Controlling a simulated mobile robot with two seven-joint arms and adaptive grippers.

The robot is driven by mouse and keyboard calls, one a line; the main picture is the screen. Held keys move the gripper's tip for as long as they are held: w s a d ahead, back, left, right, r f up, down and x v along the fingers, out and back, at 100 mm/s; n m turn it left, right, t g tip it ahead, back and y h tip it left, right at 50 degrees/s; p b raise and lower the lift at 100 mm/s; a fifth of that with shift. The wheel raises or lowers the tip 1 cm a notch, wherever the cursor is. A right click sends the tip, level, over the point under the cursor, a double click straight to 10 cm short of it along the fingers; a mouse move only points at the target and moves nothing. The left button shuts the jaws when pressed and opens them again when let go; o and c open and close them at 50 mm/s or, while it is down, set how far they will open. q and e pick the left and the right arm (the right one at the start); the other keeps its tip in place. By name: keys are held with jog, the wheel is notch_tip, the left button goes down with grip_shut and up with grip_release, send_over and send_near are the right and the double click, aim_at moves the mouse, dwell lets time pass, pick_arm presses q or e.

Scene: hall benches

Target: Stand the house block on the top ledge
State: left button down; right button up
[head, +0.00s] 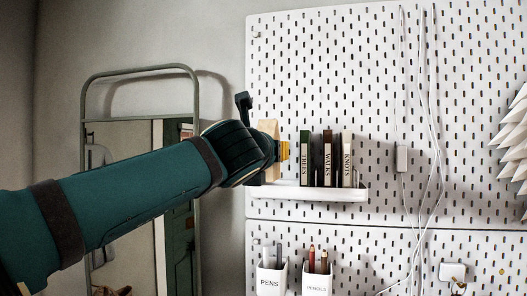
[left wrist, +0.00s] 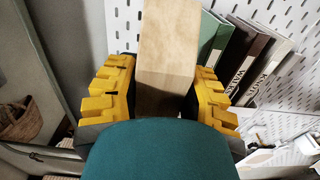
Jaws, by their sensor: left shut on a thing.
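The house block (head: 269,127) is pale wood, and its upper part shows past my left gripper (head: 281,151) in the head view. In the left wrist view the block (left wrist: 168,45) stands between the two yellow fingers, which are shut on it. The top ledge (head: 325,194) is a white shelf on the pegboard. The block is at the ledge's left end, left of the books. My right gripper is in neither view.
Three books, a green one (head: 306,158), a dark brown one (head: 329,158) and KNOTS (head: 347,160), stand on the ledge just right of the block. Below hang a PENS cup (head: 270,281) and a PENCILS cup (head: 317,284). White cables (head: 426,110) hang at right. A mirror frame (head: 140,69) is at left.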

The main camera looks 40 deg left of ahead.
pick_arm(q)
jog(key=x, duration=0.3)
jog(key=f+x, duration=0.1)
jog(key=x, duration=0.2)
jog(key=b+x, duration=0.1)
jog(key=x, duration=0.2)
jog(key=shift+w+f, duration=0.2)
jog(key=shift+f+b, duration=1.35)
jog(key=shift+f, duration=0.05)
jog(key=shift+c, duration=2.4)
grip_release()
jog(key=shift+s, duration=0.1)
jog(key=v, duration=1.2)
jog(key=shift+a+f, duration=0.1)
